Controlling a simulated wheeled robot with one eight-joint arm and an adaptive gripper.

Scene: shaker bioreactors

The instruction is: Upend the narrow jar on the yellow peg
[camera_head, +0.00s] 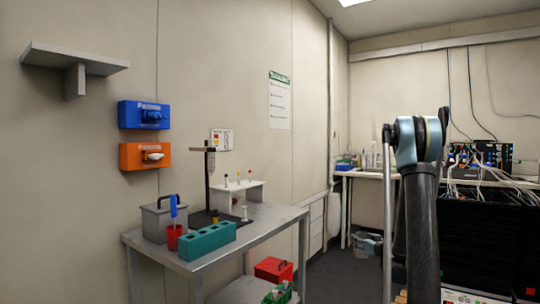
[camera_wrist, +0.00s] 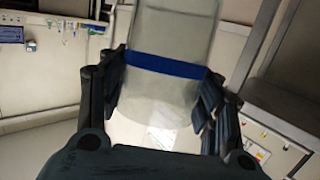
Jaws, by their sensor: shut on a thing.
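My gripper (camera_wrist: 160,105) is shut on a clear jar with a blue band (camera_wrist: 165,67) in the wrist view. The fingers press on both sides of the jar, at and below the band. The upper end of the jar is cut off by the frame. In the head view, a small white rack (camera_head: 250,191) on the metal table carries a few thin pegs with coloured tips. The middle one looks yellowish (camera_head: 238,177), but it is too small to be sure. Neither the gripper nor the jar can be made out in the head view.
The metal table (camera_head: 262,238) also holds a teal block with holes (camera_head: 208,241), a red cup (camera_head: 174,237), a grey box (camera_head: 156,221) and a stand (camera_head: 207,180). A cluttered bench stands at the back right.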

